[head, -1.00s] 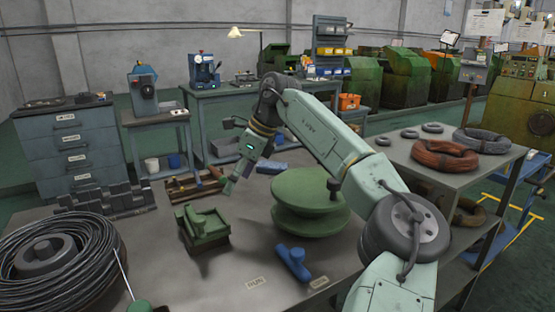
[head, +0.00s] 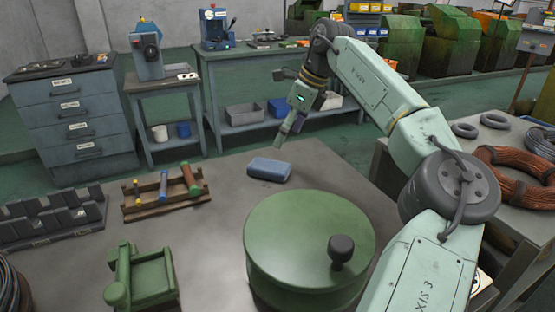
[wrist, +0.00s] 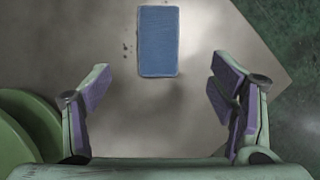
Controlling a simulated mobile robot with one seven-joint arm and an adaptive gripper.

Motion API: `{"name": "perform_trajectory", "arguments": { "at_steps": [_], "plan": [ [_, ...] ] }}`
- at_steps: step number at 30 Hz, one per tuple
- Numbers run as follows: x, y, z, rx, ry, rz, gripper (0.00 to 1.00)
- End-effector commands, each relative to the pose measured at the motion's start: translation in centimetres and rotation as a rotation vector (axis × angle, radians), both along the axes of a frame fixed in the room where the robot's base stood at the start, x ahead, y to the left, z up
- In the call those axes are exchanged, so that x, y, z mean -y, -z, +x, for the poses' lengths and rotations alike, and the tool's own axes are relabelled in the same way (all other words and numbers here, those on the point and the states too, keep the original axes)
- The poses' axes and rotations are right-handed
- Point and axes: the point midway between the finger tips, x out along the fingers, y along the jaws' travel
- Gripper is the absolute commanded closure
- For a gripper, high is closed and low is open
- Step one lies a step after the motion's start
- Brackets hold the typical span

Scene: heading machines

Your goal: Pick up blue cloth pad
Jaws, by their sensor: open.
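The blue cloth pad (head: 269,169) lies flat on the grey table near its far edge in the head view. In the wrist view the pad (wrist: 158,41) is a blue rectangle at the top middle, ahead of my fingers and between their lines. My gripper (head: 287,139) is above the table, just above and right of the pad in the head view. In the wrist view my gripper (wrist: 158,90) is open, with its purple-padded fingers wide apart and nothing between them. The pad is not touched.
A green round spool (head: 310,240) with a dark knob stands in front of the pad. A wooden rack (head: 165,190) with coloured handles is to the left. A green fixture (head: 140,278) sits at the front left. The table is clear around the pad.

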Motion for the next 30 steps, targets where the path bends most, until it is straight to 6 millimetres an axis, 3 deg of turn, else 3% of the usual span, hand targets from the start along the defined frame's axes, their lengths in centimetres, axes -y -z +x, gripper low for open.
{"name": "perform_trajectory", "arguments": {
  "at_steps": [10,17,24,30],
  "plan": [
    [-1.6,4.1,0.6,-0.002,-0.001,0.000,0.22],
    [-2.3,5.7,0.8,-0.002,-0.001,0.000,0.22],
    [-3.7,8.8,1.1,-0.001,-0.001,0.002,0.22],
    [-4.1,9.9,1.3,0.000,0.000,0.001,0.22]
  ]
}}
